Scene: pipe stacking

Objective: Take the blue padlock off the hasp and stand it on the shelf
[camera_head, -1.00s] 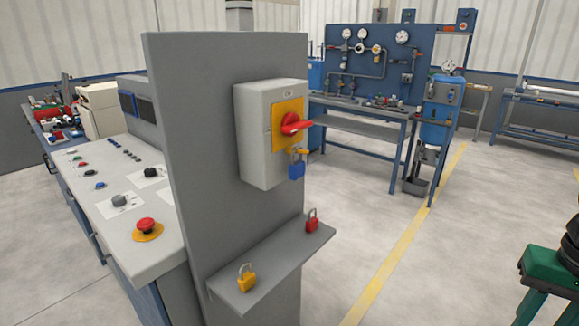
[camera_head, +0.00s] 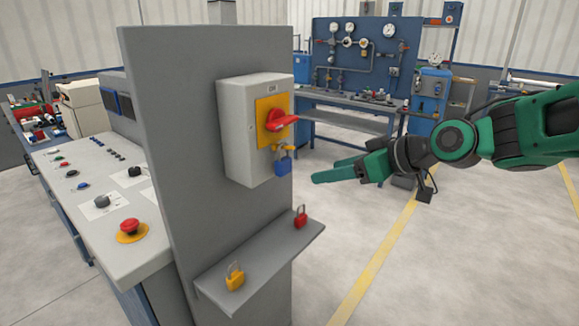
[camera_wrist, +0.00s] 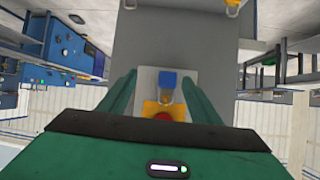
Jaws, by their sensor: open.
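The blue padlock (camera_head: 284,166) hangs from the yellow hasp (camera_head: 286,148) below the red switch handle (camera_head: 281,121) on the grey switch box (camera_head: 238,130). My gripper (camera_head: 326,170) is open and empty, to the right of the padlock and apart from it, with its fingers pointing at the box. In the wrist view, which is upside down, the blue padlock (camera_wrist: 168,78) appears between the two green fingers (camera_wrist: 162,88), beyond their tips. The grey shelf (camera_head: 262,262) juts out from the panel below the box.
A yellow padlock (camera_head: 235,276) stands near the shelf's front end and a red padlock (camera_head: 300,217) near its far end. The shelf is bare between them. The tall grey panel (camera_head: 180,150) backs box and shelf. A control desk (camera_head: 100,200) lies to the left.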

